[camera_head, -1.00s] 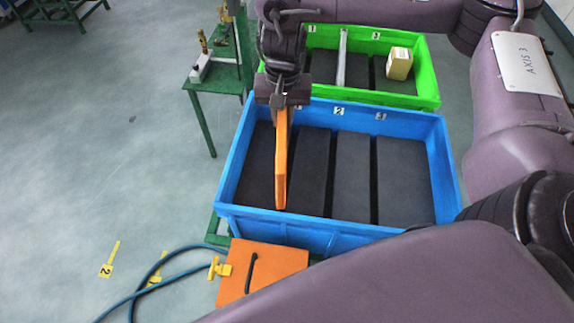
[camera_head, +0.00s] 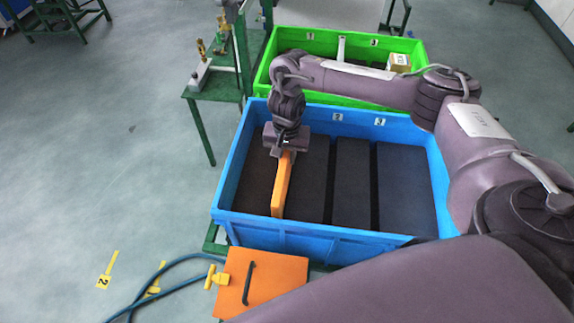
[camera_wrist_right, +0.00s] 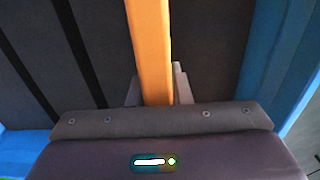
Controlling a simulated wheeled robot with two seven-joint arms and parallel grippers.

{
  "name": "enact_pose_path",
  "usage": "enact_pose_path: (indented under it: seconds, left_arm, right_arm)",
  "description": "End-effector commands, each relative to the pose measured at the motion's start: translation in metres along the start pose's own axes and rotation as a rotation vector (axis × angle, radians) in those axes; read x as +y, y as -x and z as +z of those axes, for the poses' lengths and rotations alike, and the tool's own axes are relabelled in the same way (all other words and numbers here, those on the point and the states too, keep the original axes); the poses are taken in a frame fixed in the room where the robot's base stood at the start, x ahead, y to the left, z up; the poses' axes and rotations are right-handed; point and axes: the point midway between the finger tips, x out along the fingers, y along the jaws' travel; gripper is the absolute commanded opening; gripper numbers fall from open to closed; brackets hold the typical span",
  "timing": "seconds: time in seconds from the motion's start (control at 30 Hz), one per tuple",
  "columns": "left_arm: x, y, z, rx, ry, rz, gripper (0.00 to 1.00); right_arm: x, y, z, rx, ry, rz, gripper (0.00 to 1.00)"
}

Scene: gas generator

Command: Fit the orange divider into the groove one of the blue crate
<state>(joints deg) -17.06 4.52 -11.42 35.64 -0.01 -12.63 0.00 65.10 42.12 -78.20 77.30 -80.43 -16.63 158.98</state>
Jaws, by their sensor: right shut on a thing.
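The orange divider (camera_head: 282,190) stands on edge inside the left part of the blue crate (camera_head: 320,238). My right gripper (camera_head: 286,151) is shut on its top edge, low over the crate. The divider lies along the line between the leftmost dark floor panel (camera_head: 250,185) and the panel to its right. I cannot tell whether its lower edge is in the groove. In the right wrist view the divider (camera_wrist_right: 150,45) runs straight out between the two fingers (camera_wrist_right: 155,88). Label 1 is hidden behind my arm; labels 2 (camera_head: 337,117) and 3 (camera_head: 380,122) show. My left gripper is not in view.
A green crate (camera_head: 262,78) with a grey divider and a cardboard box (camera_head: 399,62) stands behind. An orange panel with a black handle (camera_head: 262,283) and a blue hose (camera_head: 180,262) lie in front. A green table (camera_head: 215,90) stands left.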

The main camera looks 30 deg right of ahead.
Motion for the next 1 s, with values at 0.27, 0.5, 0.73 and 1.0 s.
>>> enact_pose_path:
  seconds: [0.27, 0.5, 0.73, 1.0]
  left_arm:
    - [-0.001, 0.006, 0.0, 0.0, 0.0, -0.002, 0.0]
    - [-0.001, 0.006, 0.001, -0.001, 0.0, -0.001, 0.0]
    - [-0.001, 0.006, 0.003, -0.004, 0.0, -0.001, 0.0]
    - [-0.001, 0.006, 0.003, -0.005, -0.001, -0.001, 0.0]
  right_arm:
    - [0.001, -0.037, 0.001, -0.002, 0.001, 0.003, 0.0]
    - [0.0, -0.042, 0.0, 0.0, 0.001, 0.0, 0.0]
    - [0.001, -0.046, 0.001, -0.001, 0.001, 0.001, 0.21]
    - [0.001, -0.045, 0.001, -0.001, 0.001, 0.001, 0.4]
